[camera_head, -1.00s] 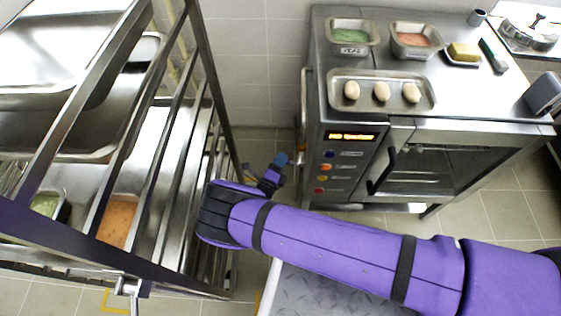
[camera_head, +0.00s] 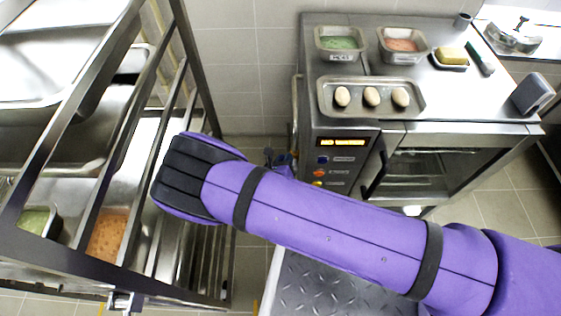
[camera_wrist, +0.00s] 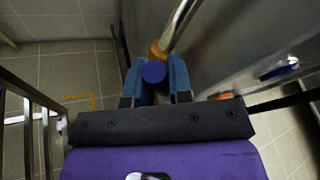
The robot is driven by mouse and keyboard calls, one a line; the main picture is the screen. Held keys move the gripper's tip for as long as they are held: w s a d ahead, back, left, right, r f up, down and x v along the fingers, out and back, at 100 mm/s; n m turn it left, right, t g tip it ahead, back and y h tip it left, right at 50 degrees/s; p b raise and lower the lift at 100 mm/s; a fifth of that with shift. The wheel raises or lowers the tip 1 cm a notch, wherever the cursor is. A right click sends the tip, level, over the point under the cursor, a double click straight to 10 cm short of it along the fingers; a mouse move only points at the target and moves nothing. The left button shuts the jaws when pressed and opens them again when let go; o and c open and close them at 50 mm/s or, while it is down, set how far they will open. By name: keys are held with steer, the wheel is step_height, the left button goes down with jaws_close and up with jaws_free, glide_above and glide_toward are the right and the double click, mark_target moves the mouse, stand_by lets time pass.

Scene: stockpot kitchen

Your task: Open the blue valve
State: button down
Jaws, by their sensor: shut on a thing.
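The blue valve shows in the wrist view as a round dark-blue knob (camera_wrist: 153,73) on a brass-coloured fitting, at the lower end of a shiny metal pipe (camera_wrist: 180,22). My gripper (camera_wrist: 157,62) has one blue finger on each side of the knob and is shut on it. How far the knob is turned cannot be told. In the head view my purple arm covers most of the gripper; a small dark-blue part of it (camera_head: 281,160) shows beside the oven's left side. The valve itself is hidden there.
The steel oven (camera_head: 340,140) stands right of the gripper, with a tray of eggs (camera_head: 325,100) and food pans on top. A steel rack (camera_head: 190,40) with trays stands close on the left. Tiled floor shows in the narrow gap between.

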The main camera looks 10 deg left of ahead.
mark_target(296, 159)
steer(key=shift+w+d+r+m+g+y, duration=0.1)
steer(key=shift+d+r+m+g+y, duration=0.1)
steer(key=shift+d+m, duration=0.3)
steer(key=shift+w+d+r+m+g+y, duration=0.1)
steer(key=shift+d+r+m+y, duration=0.1)
steer(key=shift+d+m, duration=0.25)
steer(key=shift+w+d+m+g+y, duration=0.25)
steer(key=shift+d+m+g+y, duration=0.15)
steer(key=shift+d+m+y, duration=0.55)
steer(key=shift+a, duration=0.1)
steer(key=c, duration=1)
jaws_free()
steer(key=shift+c, duration=0.2)
steer(key=shift+a+h, duration=0.1)
steer(key=shift+h, duration=0.15)
